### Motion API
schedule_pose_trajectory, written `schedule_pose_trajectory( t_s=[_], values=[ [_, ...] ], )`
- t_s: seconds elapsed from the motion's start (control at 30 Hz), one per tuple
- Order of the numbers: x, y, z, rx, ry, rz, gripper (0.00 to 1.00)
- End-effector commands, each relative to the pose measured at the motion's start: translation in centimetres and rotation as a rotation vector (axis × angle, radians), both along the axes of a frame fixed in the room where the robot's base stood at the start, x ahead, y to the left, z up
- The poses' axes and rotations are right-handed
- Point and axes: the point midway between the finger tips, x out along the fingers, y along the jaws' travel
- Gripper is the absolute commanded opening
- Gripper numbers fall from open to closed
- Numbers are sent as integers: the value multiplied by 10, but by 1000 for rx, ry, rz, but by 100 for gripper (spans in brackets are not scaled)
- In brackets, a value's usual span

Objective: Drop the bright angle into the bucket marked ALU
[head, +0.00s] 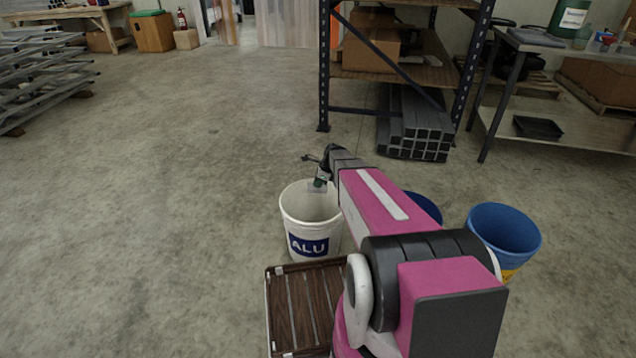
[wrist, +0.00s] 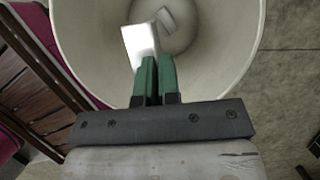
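The white bucket (head: 291,222) with a blue ALU label stands on the floor beyond the slatted deck. My gripper (head: 320,182) is over its mouth, pointing down. In the wrist view the green fingers of my gripper (wrist: 156,72) are close together, with the bright angle (wrist: 139,42) at their tips. The angle looks pale, almost white, and is held above the inside of the bucket (wrist: 222,70). A smaller pale piece (wrist: 166,19) shows deeper inside the bucket. The exact contact between fingers and angle is partly hidden.
A blue bucket (head: 505,232) with a yellow label stands at the right. Another blue bucket (head: 427,207) is partly hidden behind my arm. A brown slatted deck (head: 305,310) lies in front of the ALU bucket. The floor to the left is clear.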

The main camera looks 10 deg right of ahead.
Motion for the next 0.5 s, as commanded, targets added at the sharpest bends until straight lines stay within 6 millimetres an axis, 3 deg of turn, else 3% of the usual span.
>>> schedule_pose_trajectory(
  t_s=[0.5],
  values=[
    [0, 0, -49, -1, 0, 3, 0]
  ],
)
